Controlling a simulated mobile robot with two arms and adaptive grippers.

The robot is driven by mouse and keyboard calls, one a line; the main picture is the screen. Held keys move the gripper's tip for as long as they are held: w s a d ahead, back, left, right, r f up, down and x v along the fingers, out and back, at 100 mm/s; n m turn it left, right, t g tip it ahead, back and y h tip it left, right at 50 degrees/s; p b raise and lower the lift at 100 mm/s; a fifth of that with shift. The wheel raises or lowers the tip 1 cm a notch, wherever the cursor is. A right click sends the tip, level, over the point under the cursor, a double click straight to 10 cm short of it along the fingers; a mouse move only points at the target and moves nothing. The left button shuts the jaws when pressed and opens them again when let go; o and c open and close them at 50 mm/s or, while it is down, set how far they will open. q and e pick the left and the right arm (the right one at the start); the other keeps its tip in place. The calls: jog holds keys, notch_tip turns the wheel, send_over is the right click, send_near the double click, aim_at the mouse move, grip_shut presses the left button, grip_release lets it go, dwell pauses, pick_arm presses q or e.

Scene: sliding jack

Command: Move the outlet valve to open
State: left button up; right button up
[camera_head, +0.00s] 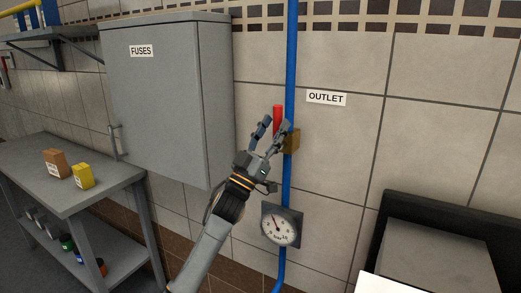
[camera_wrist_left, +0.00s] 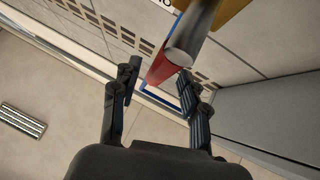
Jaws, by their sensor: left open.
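The outlet valve has a red handle (camera_head: 278,117) and a brass body (camera_head: 292,142) on the blue vertical pipe (camera_head: 291,60), left of the OUTLET label (camera_head: 326,98). The handle stands upright, roughly along the pipe. My left gripper (camera_head: 273,128) is open in front of the handle, its fingers hiding the lower part. In the left wrist view the red handle (camera_wrist_left: 161,69) shows between and beyond the spread fingertips (camera_wrist_left: 160,82), beside a grey metal stem (camera_wrist_left: 192,38) and the brass body (camera_wrist_left: 228,12). I cannot tell whether the fingers touch the handle. My right gripper is not in view.
A pressure gauge (camera_head: 281,226) sits on the pipe below the valve. A grey FUSES cabinet (camera_head: 165,100) juts from the wall at left. A grey table (camera_head: 35,185) with a brown box (camera_head: 56,163) and a yellow box (camera_head: 83,176) stands at far left. A dark-backed grey unit (camera_head: 440,255) is at lower right.

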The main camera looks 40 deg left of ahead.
pick_arm(q)
jog(key=v, duration=0.9)
jog(key=shift+s+f, duration=0.25)
